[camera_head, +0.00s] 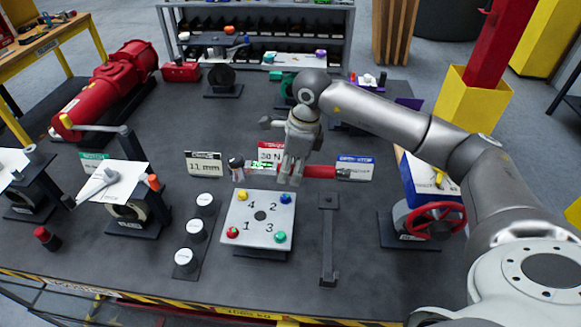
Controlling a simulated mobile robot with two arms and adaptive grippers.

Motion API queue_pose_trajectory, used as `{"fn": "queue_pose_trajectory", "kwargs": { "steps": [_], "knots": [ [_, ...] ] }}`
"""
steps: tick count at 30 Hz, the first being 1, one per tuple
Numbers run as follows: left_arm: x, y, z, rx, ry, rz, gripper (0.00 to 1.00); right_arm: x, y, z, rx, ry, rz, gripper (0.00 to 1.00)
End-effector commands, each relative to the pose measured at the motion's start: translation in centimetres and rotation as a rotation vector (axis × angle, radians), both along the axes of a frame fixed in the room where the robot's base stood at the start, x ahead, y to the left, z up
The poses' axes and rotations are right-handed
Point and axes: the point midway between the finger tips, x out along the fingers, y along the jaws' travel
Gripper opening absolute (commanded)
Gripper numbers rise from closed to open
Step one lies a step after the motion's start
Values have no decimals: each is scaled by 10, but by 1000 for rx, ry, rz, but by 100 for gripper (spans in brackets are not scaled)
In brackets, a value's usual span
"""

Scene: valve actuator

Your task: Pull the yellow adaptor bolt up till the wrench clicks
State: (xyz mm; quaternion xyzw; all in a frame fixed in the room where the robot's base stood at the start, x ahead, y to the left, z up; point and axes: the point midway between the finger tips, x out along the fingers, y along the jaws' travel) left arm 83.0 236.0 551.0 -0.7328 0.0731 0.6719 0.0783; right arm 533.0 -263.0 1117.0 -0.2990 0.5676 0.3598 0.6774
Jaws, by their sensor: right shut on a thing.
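A pale square adaptor plate (260,229) sits at the front middle of the table, with a coloured bolt at each corner and printed numbers. The yellow bolt (242,195) is at its back left corner, beside the number 4. My right gripper (291,181) points down just behind the plate and is shut on the wrench, whose red handle (321,171) sticks out to the right. A small green-lit display (262,165) shows left of the fingers. The fingers hide the wrench's middle. The wrench appears apart from the yellow bolt. My left gripper is out of view.
A dark socket-like cylinder (236,166) stands behind the yellow bolt. Several white-topped round pieces (195,230) line up left of the plate. A dark bar stand (328,240) and a red handwheel (433,220) are to the right. Label cards (204,163) stand behind.

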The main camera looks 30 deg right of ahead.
Motion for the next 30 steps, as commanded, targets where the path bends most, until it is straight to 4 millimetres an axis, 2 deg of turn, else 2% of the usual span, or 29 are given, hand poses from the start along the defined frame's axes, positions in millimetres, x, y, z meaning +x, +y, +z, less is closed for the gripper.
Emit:
{"fn": "queue_pose_trajectory", "kwargs": {
  "steps": [8,21,30],
  "knots": [
    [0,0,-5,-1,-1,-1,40,1,0,-8,2,-3,1,0],
    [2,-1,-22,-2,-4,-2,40,0,0,-43,2,-3,2,0],
    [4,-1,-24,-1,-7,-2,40,0,0,-48,1,-4,2,0]
  ]
}}
